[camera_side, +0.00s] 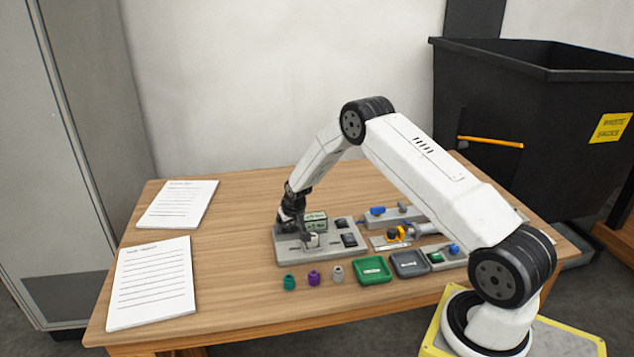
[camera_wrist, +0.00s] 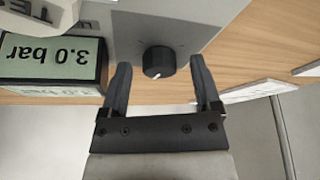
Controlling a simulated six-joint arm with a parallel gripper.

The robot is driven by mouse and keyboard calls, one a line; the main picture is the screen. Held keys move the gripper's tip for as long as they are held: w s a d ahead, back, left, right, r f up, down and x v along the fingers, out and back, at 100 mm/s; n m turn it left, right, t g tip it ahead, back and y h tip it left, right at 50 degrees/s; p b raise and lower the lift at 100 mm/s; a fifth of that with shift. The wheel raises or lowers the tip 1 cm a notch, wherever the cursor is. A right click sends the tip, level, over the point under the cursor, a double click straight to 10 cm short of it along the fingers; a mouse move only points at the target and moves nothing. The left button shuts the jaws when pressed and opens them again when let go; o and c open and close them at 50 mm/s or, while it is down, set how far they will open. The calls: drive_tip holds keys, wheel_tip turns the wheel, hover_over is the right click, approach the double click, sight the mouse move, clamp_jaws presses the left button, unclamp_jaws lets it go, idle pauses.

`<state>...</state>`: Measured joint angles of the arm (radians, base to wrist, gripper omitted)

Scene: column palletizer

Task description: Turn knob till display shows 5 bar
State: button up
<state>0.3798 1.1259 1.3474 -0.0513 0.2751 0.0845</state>
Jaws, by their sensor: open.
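The black knob (camera_wrist: 158,61) sits on a grey panel (camera_wrist: 205,20) in the wrist view, with a light pointer mark on it. My gripper (camera_wrist: 158,75) is open, with one finger on each side of the knob and visible gaps to both. In the side view my gripper (camera_side: 290,222) is over the left part of the grey panel (camera_side: 285,251), beside the greenish display box (camera_side: 314,221). The knob is hidden there.
Green (camera_side: 289,282), purple (camera_side: 314,278) and grey (camera_side: 337,273) small pieces stand in front of the panel. A green tray (camera_side: 373,281) and a dark grey tray (camera_side: 426,271) are to their right. Printed sheets (camera_side: 152,293) lie at the left. The wood between is clear.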

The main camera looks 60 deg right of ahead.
clamp_jaws()
drive_tip(key=shift+m+h, duration=0.3)
drive_tip(key=shift+m, duration=0.5)
drive_tip(key=shift+a+m+g+h, duration=0.1)
drive_tip(key=shift+m+g+h, duration=0.3)
drive_tip(key=shift+m, duration=0.6)
drive_tip(key=shift+w+m+g, duration=0.1)
drive_tip(key=shift+m+g, duration=0.4)
drive_tip(key=shift+m, duration=1)
drive_tip(key=shift+a+m+h, duration=0.1)
drive_tip(key=shift+m+h, duration=0.2)
drive_tip(key=shift+h, duration=0.1)
unclamp_jaws()
